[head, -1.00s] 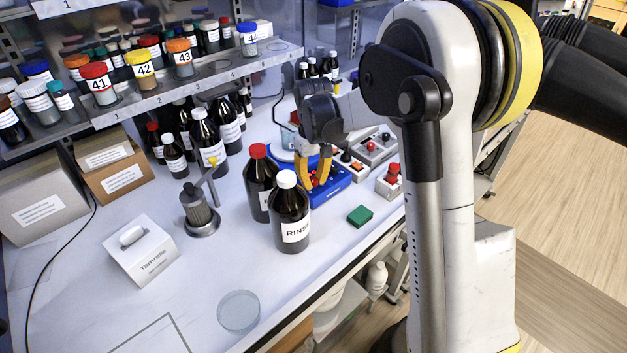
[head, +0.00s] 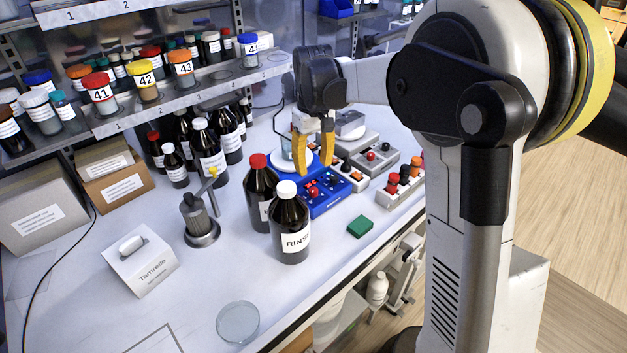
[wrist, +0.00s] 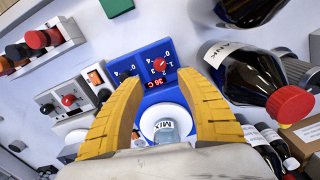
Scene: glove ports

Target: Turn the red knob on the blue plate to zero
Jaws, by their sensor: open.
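The blue plate (head: 331,203) is a blue hot plate with a white round top and a sloped front panel. The red knob (wrist: 159,64) is on that panel beside a number scale and above a red display reading about 36 C; its exact setting is too small to read. The knob also shows in the head view (head: 313,192). A beaker marked MIX (wrist: 166,128) stands on the white top. My gripper (head: 314,168) is open and empty above the plate. In the wrist view its yellow fingers (wrist: 160,82) are spread either side of the panel, apart from the knob.
Dark bottles, one with a red cap (head: 259,185) and a RINSE bottle (head: 291,228), stand close left of the plate. Grey control boxes (head: 372,158) with knobs and switches stand on its right. A green block (head: 360,226) lies in front; the bench nearer the front is mostly clear.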

